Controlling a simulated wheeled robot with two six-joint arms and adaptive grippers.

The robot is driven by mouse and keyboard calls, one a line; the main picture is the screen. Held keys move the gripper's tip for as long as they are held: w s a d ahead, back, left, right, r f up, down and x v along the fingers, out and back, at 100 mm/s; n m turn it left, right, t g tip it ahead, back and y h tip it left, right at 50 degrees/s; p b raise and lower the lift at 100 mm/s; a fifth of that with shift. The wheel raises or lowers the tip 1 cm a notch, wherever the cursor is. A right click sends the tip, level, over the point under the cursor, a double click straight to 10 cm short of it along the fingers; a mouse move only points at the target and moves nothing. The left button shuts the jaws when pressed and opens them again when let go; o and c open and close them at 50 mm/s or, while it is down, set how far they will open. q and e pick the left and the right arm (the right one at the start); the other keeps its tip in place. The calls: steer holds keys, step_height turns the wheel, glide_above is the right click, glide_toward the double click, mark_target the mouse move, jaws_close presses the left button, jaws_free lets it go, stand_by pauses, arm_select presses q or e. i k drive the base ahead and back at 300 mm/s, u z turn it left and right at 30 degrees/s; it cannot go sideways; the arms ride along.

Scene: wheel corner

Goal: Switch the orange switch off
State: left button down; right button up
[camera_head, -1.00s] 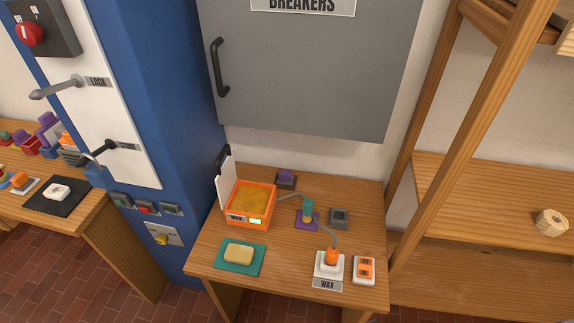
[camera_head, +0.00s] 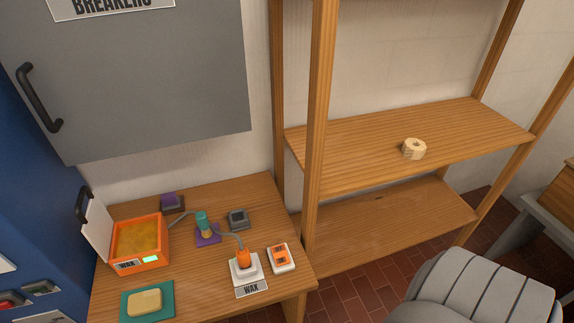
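An orange switch (camera_head: 281,258) on a white base lies flat near the right front corner of the small wooden table. It has two orange parts with dark markings too small to read. Just left of it, an orange plug (camera_head: 243,258) stands in a white socket (camera_head: 245,270) behind a WAX label (camera_head: 252,289). A grey cable runs from the plug toward the orange wax box (camera_head: 139,240), which has an open white lid and a lit green display. Neither of my grippers shows in the head view.
The wooden table (camera_head: 190,285) also holds a teal mat with a yellow block (camera_head: 145,302), a grey switch-like block (camera_head: 238,218) and a teal-and-purple item (camera_head: 203,225). A grey breaker cabinet (camera_head: 140,85) hangs above. A wooden shelf (camera_head: 350,150) holds a tape roll (camera_head: 414,148); a grey rounded object (camera_head: 480,288) stands lower right.

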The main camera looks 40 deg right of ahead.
mark_target(280, 253)
steer(key=z, duration=1.3)
steer(key=i, duration=0.1)
steer(key=u, duration=0.8)
steer(key=k, duration=1.1)
steer(key=z, duration=1.45)
steer(key=i, duration=0.5)
